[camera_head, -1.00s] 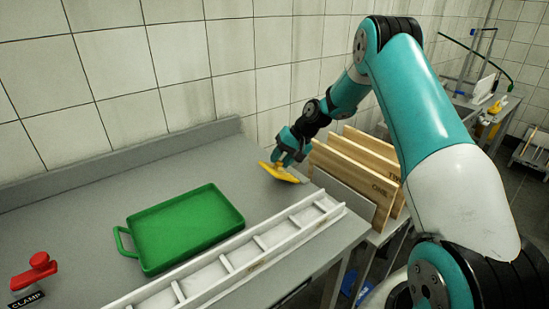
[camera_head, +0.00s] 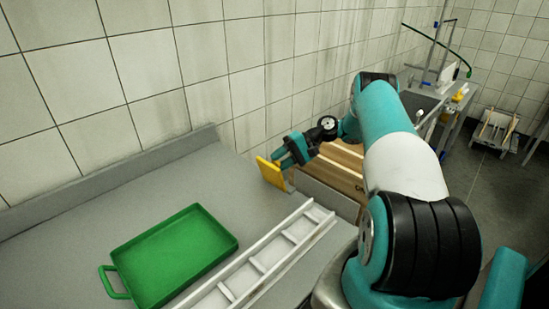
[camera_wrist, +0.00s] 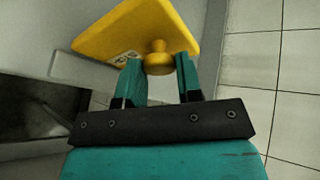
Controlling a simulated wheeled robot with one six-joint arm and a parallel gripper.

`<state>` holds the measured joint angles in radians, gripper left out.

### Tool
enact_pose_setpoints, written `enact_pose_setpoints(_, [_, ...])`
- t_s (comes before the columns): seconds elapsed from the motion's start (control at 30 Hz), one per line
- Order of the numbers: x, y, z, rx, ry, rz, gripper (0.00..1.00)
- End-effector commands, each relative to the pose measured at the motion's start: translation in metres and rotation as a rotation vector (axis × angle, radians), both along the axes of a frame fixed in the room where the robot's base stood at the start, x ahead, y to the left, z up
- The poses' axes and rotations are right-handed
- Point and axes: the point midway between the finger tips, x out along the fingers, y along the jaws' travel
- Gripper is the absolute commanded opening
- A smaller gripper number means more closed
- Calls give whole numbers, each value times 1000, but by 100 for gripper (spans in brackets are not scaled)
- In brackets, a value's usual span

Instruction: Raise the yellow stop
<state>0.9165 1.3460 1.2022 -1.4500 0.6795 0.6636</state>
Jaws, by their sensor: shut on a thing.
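The yellow stop (camera_head: 270,173) is a flat plate with a round knob, at the far right end of the grey bench. It stands tilted up in the head view. In the wrist view the yellow stop (camera_wrist: 130,30) fills the top, with its knob between my fingers. My gripper (camera_head: 287,160) is shut on that knob; the gripper also shows in the wrist view (camera_wrist: 158,72). Part of a dark marking on the plate shows beside the knob. The head view does not show clearly whether the plate's lower edge touches the bench.
A green tray (camera_head: 232,243) with a handle lies on the bench (camera_head: 90,220). A white ladder-like rack (camera_head: 246,279) runs along the front edge. Wooden boards (camera_head: 340,177) stand beyond the bench's right end, below my arm. The tiled wall (camera_head: 160,90) is close behind.

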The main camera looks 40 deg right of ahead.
Motion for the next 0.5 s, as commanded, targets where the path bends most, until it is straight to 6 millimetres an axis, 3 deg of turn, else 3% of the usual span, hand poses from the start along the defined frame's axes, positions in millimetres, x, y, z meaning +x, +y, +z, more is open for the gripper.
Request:
enact_pose_setpoints(0.43, [0,4,-2,10,5,8,0])
enact_pose_setpoints(0.47, [0,4,-2,10,5,8,40])
enact_pose_setpoints(0.5, [1,4,-2,10,5,8,49])
